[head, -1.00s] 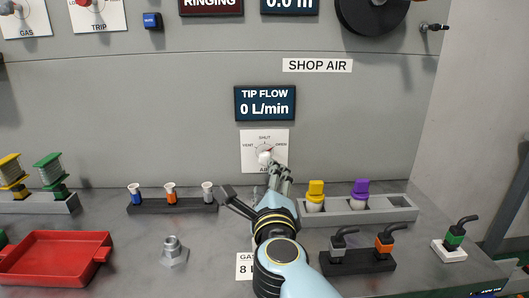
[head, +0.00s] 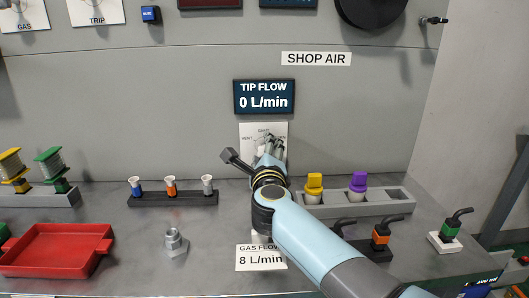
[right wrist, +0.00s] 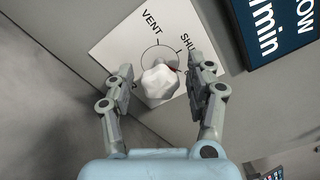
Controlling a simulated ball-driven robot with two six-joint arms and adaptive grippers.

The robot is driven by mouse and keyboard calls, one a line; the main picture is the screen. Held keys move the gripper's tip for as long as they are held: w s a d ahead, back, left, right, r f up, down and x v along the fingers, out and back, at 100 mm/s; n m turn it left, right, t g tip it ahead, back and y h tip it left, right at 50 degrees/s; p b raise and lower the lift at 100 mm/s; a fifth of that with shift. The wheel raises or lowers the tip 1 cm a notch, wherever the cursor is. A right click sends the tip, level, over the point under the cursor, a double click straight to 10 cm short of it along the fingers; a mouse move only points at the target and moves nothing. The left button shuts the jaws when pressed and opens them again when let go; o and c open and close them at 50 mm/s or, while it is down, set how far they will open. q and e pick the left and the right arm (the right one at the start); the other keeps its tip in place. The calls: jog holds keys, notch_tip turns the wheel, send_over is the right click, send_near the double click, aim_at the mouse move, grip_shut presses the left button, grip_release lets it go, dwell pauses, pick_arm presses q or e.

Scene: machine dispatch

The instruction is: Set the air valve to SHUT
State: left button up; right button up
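The air valve is a white knob (right wrist: 158,82) on a white plate (head: 250,132) marked VENT, SHUT and OPEN, on the grey wall panel. In the right wrist view, the red mark beside the knob lies past SHUT, on the side away from VENT; the OPEN label is hidden there. My right gripper (head: 270,146) is at the plate and covers most of the knob in the head view. In the right wrist view its fingers (right wrist: 165,73) stand open on either side of the knob, with gaps showing. My left gripper is not in view.
The TIP FLOW display (head: 264,96) above the plate reads 0 L/min. Below are a rack with white-topped plugs (head: 172,198), a holder with yellow and purple caps (head: 394,205), a hex nut piece (head: 174,242) and a red tray (head: 55,250).

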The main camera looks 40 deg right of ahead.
jog(key=c, duration=0.4)
grip_shut()
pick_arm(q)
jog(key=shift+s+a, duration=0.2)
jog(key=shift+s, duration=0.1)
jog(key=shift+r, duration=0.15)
